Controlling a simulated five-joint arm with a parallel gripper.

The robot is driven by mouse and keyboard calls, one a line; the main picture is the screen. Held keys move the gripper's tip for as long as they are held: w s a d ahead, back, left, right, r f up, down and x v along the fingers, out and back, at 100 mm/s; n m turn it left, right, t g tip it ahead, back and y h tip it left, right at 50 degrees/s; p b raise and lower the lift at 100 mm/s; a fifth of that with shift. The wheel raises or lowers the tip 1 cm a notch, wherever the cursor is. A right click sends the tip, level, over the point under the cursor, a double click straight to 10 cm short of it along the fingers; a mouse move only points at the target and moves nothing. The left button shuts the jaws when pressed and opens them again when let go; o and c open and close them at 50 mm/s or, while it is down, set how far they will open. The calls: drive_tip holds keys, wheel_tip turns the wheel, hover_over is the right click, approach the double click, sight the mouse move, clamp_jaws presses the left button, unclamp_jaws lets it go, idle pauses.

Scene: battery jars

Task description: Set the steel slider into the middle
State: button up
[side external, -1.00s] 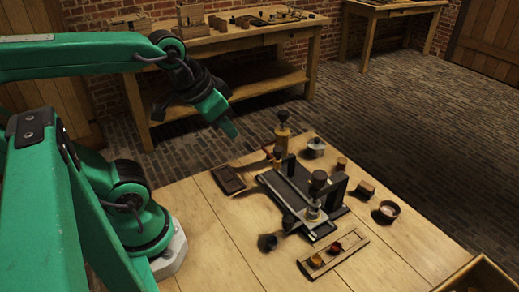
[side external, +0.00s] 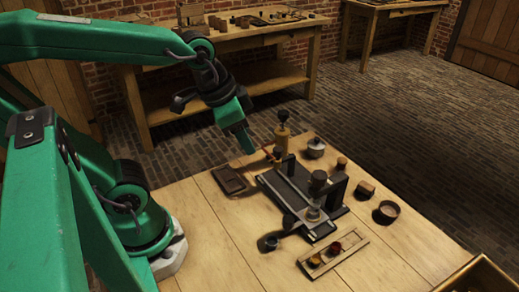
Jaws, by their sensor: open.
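The steel slider seems to be the metal piece with a dark round knob (side external: 316,192) near the front right end of a dark slide frame (side external: 284,192). The frame lies at a slant on the wooden table, with an upright dark bracket at its right. My gripper (side external: 247,147) hangs in the air left of the brass-coloured bottle-like piece, above and behind the dark tray, apart from the slider. Its fingers are seen from the side, so the gap between them is hard to make out. Nothing shows between them.
A brass-coloured piece with a black knob (side external: 282,134) stands behind the frame. A dark tray (side external: 229,180) lies left, a dark cup (side external: 270,243) in front. A wooden rack (side external: 333,253) with small coloured pieces lies front right.

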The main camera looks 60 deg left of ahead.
drive_tip(key=w+d+f+m+g, duration=0.2)
drive_tip(key=w+d+f+m, duration=0.2)
drive_tip(key=d+m, duration=0.15)
drive_tip(key=m+g, duration=0.2)
drive_tip(key=m, duration=0.5)
hover_over(288, 219)
wheel_tip(288, 219, down, 6)
drive_tip(key=shift+f, duration=0.2)
drive_tip(key=shift+f, duration=3.9)
drive_tip(key=shift+c, duration=0.2)
clamp_jaws()
